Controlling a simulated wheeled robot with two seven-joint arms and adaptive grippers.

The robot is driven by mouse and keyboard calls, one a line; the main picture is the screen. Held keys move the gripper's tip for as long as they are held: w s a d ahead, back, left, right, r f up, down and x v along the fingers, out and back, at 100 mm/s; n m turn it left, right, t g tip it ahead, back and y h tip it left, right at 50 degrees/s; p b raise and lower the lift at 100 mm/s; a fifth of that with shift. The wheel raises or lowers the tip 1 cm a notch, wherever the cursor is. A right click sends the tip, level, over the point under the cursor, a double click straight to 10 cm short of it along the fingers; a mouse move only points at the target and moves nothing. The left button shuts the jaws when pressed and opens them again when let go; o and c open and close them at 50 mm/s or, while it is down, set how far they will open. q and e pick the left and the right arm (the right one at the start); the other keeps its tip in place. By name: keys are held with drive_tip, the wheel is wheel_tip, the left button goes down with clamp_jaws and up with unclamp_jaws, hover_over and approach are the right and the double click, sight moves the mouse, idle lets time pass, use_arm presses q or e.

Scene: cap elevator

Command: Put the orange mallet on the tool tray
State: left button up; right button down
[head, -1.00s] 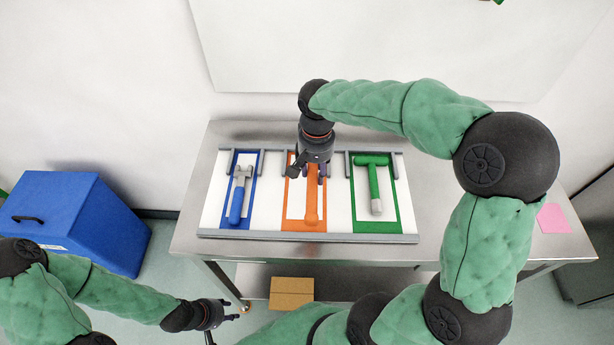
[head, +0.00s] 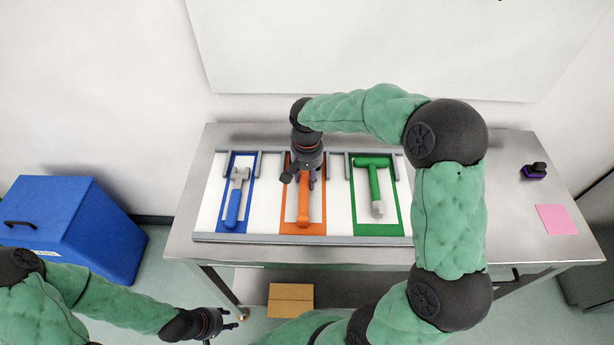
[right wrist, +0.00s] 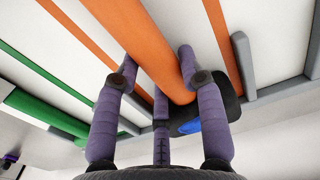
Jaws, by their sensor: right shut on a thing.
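The orange mallet (head: 304,204) lies along the orange-outlined slot of the white tool tray (head: 269,212). Its handle points to the tray's front edge. My right gripper (head: 305,182) comes down over its back part and hides some of it. In the right wrist view the orange handle (right wrist: 158,45) passes between the purple fingers of the right gripper (right wrist: 160,80), which is shut on it. A dark head with a blue patch (right wrist: 218,112) shows beyond the fingers. My left gripper (head: 238,318) is empty in front of the table, its fingers apart.
A blue wrench (head: 234,205) lies left and a green hammer (head: 376,190) right on the tray. Grey brackets (head: 349,166) stand at its back. A dark purple object (head: 534,171) and a pink sheet (head: 556,219) lie on the table's right side. A blue bin (head: 75,225) stands left.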

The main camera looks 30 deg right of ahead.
sight(307, 176)
drive_tip(key=c, duration=0.7)
unclamp_jaws()
drive_tip(key=shift+f, duration=0.1)
drive_tip(key=shift+c, duration=0.2)
wheel_tip(307, 176, up, 12)
drive_tip(key=p, duration=0.3)
drive_tip(key=shift+r, duration=0.2)
